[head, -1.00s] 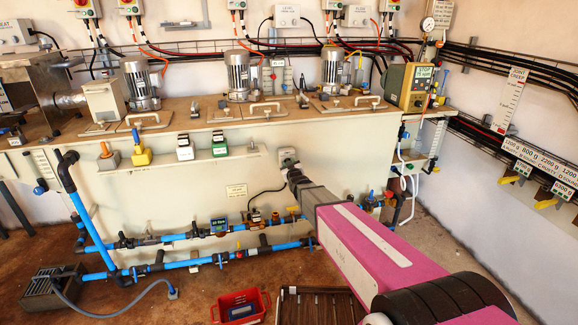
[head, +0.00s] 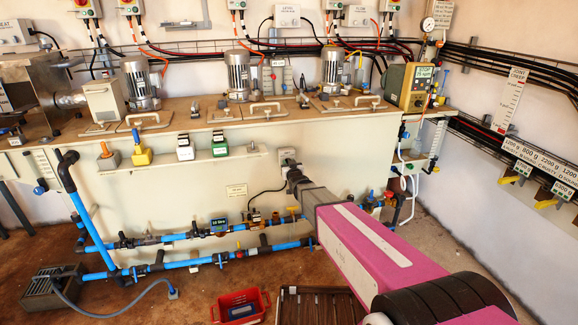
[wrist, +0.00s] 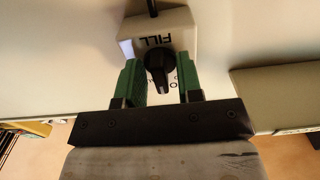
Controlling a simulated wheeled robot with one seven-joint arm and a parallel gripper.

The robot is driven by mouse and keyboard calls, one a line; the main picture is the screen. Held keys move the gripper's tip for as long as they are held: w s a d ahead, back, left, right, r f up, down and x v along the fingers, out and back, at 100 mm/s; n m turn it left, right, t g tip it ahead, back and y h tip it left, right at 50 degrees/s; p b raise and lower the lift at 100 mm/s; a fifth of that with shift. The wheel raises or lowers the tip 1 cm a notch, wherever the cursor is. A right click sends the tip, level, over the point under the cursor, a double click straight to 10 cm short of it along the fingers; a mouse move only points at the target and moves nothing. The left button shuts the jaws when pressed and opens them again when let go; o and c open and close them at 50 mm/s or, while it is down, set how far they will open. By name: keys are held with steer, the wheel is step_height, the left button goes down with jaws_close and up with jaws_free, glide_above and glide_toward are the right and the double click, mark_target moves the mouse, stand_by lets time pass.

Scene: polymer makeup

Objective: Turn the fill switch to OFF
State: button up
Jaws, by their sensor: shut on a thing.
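The fill switch is a pale box (wrist: 180,32) with the word FILL, upside down in the wrist view, and a black rotary knob (wrist: 157,62). In the head view the switch box (head: 287,155) is on the front of the long beige tank. My gripper (wrist: 160,78) has green fingers on either side of the knob and is shut on it. In the head view my gripper (head: 293,172) reaches the box from the front right. Part of the lettering by the knob is hidden, and I cannot read which position the knob points to.
A beige tank (head: 330,145) carries motors and lids on top. A ledge with several small boxes (head: 185,148) is to the left. Blue pipes (head: 180,264) run below. A red crate (head: 240,304) and a slatted wooden pallet (head: 315,303) are on the floor.

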steer(key=o, duration=0.5)
steer(key=shift+o, duration=0.2)
steer(key=v, duration=1)
steer(key=shift+s, duration=0.4)
steer(key=shift+d, duration=0.15)
steer(key=s+d+f+m+g+h, duration=0.1)
steer(key=s+d+f+g+h, duration=0.1)
steer(key=s+d+f+g, duration=0.4)
steer(key=s+d+f+m+g+h, duration=0.1)
steer(key=s+d+g+h, duration=0.15)
steer(key=d, duration=0.45)
steer(key=s+d+g, duration=0.3)
steer(key=s+g, duration=0.1)
steer(key=s, duration=0.3)
steer(key=s+d+m+g, duration=0.1)
steer(key=s+d+g, duration=0.3)
steer(key=s, duration=0.4)
steer(key=shift+s+d+f+g, duration=0.25)
steer(key=shift+d+f+g, duration=0.05)
steer(key=shift+g, duration=0.15)
